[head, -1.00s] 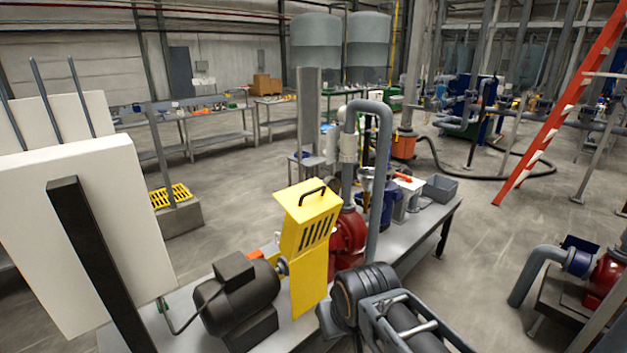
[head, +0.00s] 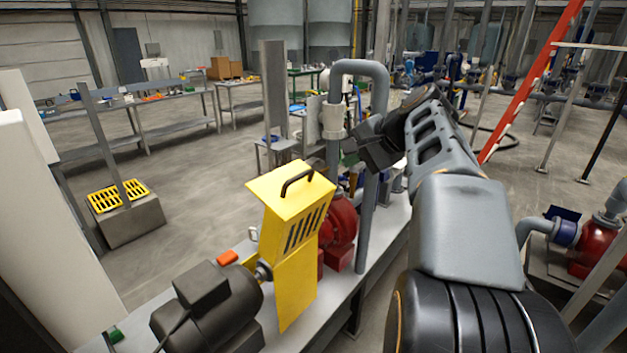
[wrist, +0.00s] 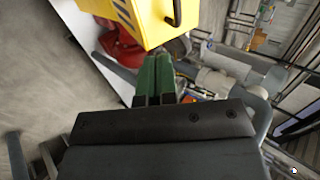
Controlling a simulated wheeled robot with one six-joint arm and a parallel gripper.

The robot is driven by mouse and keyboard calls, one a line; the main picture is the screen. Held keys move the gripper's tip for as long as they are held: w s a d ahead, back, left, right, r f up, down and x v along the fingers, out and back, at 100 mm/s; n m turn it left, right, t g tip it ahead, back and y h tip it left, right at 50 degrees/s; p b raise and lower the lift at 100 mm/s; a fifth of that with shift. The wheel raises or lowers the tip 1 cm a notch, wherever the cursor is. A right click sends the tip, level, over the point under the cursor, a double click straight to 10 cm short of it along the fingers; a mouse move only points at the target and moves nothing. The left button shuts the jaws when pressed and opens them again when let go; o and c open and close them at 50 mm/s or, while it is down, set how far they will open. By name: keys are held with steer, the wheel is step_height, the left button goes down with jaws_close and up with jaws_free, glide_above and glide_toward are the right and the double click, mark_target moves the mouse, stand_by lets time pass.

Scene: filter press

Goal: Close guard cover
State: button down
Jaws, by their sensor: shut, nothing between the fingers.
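The guard cover (head: 292,205) is yellow, with a black handle (head: 297,183) on its top face and dark slots in its side. It stands raised and tilted above a yellow lower panel (head: 287,285), between the dark motor and the red pump. It also shows at the top of the wrist view (wrist: 145,18), with part of the handle (wrist: 176,12). My gripper (wrist: 157,62) has its green fingers shut and empty, just below the cover in that picture. In the head view my gripper (head: 350,150) is up to the right of the cover, apart from the handle; its fingertips are hard to make out.
The dark motor (head: 212,305) and red pump (head: 341,218) sit on a grey bench (head: 385,240). A grey vertical pipe (head: 375,190) rises close to my gripper. An orange block (head: 227,257) lies left of the cover. Open floor (head: 185,225) lies behind the bench.

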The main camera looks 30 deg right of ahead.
steer(key=p, duration=0.1)
glide_above(313, 196)
steer(key=s, duration=0.1)
steer(key=f, duration=0.6)
steer(key=shift+s+d+f, duration=0.15)
steer(key=shift+d+f, duration=0.1)
steer(key=shift+d, duration=0.15)
steer(key=shift+w+a+f+p, duration=0.2)
steer(key=shift+w+a+p, duration=0.1)
steer(key=shift+w, duration=0.4)
